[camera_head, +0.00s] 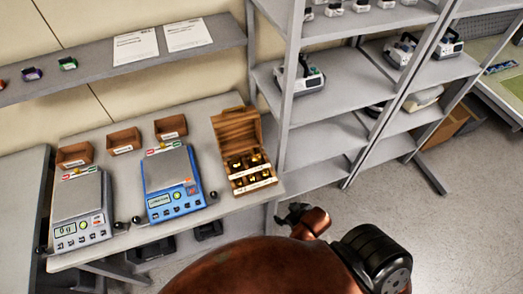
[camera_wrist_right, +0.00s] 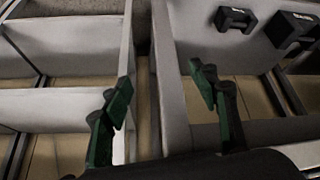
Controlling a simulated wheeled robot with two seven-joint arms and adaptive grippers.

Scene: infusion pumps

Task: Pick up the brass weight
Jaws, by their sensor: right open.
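Several brass weights (camera_head: 237,165) sit in an open wooden box (camera_head: 238,125) on the table; its lid is tipped back. They are small, and I cannot tell one from another well. My right gripper (camera_head: 292,212) is to the right of and nearer than the box, past the table's right edge, partly hidden by my arm. In the right wrist view my right gripper (camera_wrist_right: 160,88) has its two green-tipped fingers wide apart with nothing between them. That view shows shelving, and no brass weight. My left gripper is in neither view.
A grey scale (camera_head: 80,200) and a blue scale (camera_head: 168,172) stand left of the box, with small brown trays (camera_head: 124,141) behind them. A wall shelf (camera_head: 90,75) hangs above. A grey shelf rack (camera_head: 330,135) stands close on the right.

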